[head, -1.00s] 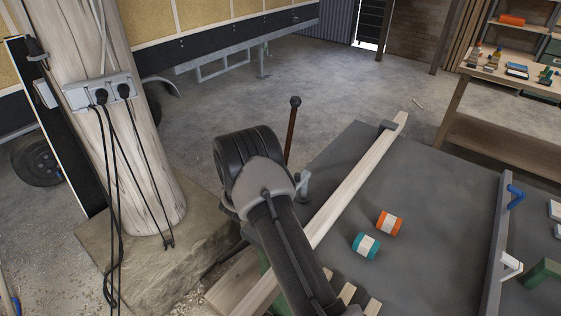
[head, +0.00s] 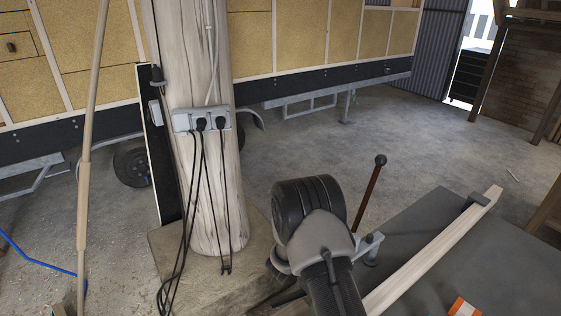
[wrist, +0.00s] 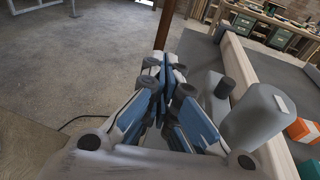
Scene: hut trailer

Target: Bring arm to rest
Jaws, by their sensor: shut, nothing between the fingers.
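My gripper (wrist: 168,92) shows in the wrist view, its blue-padded fingers drawn together with nothing between them. In the head view my arm stands at the lower middle, and its links hide the gripper there. The gripper is beside the near left edge of the grey-topped workbench (head: 425,270), close to a grey metal clamp or vise part (wrist: 258,118). I cannot tell whether they touch.
A wooden post (head: 205,150) with sockets (head: 202,120) and hanging black cables stands left of my arm on a stone block (head: 170,262). A pale plank (head: 437,250) lies along the workbench.

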